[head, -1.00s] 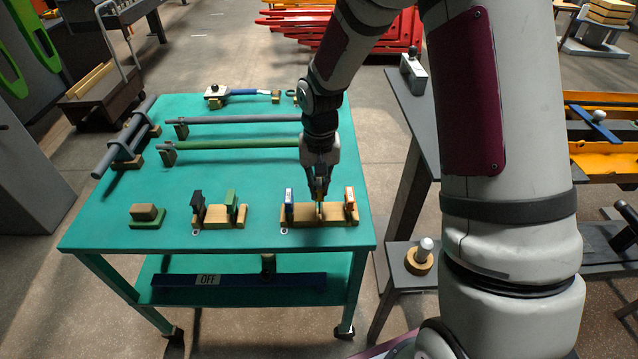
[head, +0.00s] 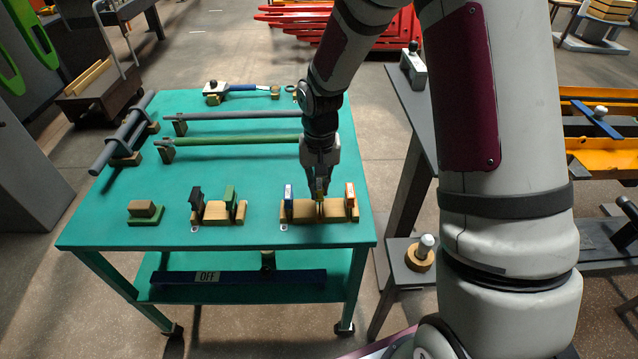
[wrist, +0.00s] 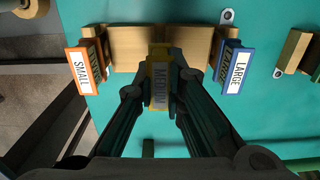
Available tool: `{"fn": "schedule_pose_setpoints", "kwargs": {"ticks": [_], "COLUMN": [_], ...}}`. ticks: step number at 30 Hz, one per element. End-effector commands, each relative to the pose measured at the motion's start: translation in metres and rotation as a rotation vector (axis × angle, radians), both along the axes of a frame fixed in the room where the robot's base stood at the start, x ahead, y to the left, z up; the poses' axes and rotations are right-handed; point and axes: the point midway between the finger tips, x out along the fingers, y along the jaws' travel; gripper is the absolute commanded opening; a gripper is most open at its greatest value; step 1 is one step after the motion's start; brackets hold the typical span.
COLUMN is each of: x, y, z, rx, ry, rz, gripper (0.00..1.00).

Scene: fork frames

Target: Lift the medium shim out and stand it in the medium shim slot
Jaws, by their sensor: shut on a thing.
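The medium shim (wrist: 159,84) is yellow with a grey label reading MEDIUM. It stands at the middle of a wooden rack (wrist: 130,50), between the orange small shim (wrist: 86,72) and the blue large shim (wrist: 234,68). My gripper (wrist: 160,98) points down and is shut on the medium shim. In the head view my gripper (head: 319,190) is over the middle of the rack (head: 335,213), with the fingers hiding most of the shim. I cannot tell whether the shim's foot is seated. No slot labelled for the medium shim is readable.
Left of the rack, a second wooden block (head: 218,214) holds a dark and a green upright piece. A small block on a green base (head: 145,212) is farther left. Green and grey bars (head: 235,140) lie behind. The teal tabletop (head: 265,180) between them is clear.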

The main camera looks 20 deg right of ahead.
Motion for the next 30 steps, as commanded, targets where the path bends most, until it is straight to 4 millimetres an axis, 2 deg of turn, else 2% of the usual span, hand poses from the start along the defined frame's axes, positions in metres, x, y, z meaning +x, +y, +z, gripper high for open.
{"fn": "schedule_pose_setpoints", "kwargs": {"ticks": [29, 30], "x": [0.000, 0.000], "y": [0.001, 0.001], "z": [-0.023, -0.023], "rx": [0.000, 0.000], "ry": [0.000, 0.000], "rz": [0.001, 0.001], "gripper": [0.00, 0.13]}}
